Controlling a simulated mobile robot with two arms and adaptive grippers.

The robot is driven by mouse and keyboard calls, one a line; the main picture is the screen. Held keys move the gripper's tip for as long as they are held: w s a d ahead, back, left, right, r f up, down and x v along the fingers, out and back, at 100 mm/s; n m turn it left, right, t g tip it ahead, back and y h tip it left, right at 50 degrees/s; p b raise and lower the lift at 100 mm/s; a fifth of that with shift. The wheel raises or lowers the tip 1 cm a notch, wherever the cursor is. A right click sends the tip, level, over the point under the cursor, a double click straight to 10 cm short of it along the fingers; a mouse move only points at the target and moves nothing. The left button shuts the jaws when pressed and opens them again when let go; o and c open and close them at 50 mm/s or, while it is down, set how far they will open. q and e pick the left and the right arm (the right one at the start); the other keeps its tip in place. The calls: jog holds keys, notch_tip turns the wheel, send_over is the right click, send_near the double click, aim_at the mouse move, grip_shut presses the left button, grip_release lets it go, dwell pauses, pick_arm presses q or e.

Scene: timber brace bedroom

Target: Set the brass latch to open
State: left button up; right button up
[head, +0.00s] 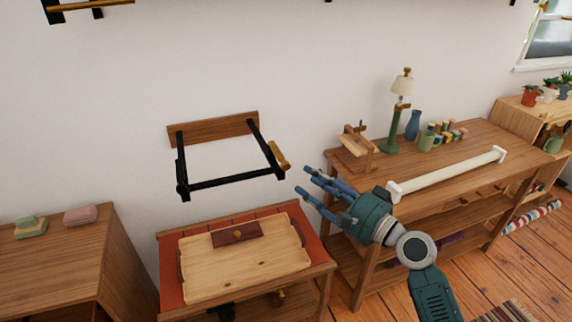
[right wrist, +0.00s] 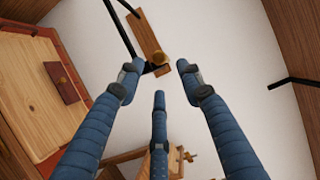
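A black metal frame (head: 230,182) juts from a wooden backboard (head: 212,129) on the white wall. A small golden-brown piece (head: 279,155), perhaps the brass latch, sits on the frame's right arm. My left gripper is not in view.
Below the frame, a wooden tray (head: 205,284) on a red-topped table holds a dark red plate with a knob (head: 238,233). At right, a workbench (head: 450,150) carries a white bar (head: 447,176), lamp (head: 395,115) and blue vase (head: 413,125). A wooden cabinet (head: 60,255) stands left.

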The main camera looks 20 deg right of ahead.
aim_at(288, 167)
jog(key=p+x, duration=0.2)
jog(key=x, duration=0.7)
jog(key=shift+w+a+f, duration=0.1)
jog(key=shift+w, duration=0.3)
grip_shut()
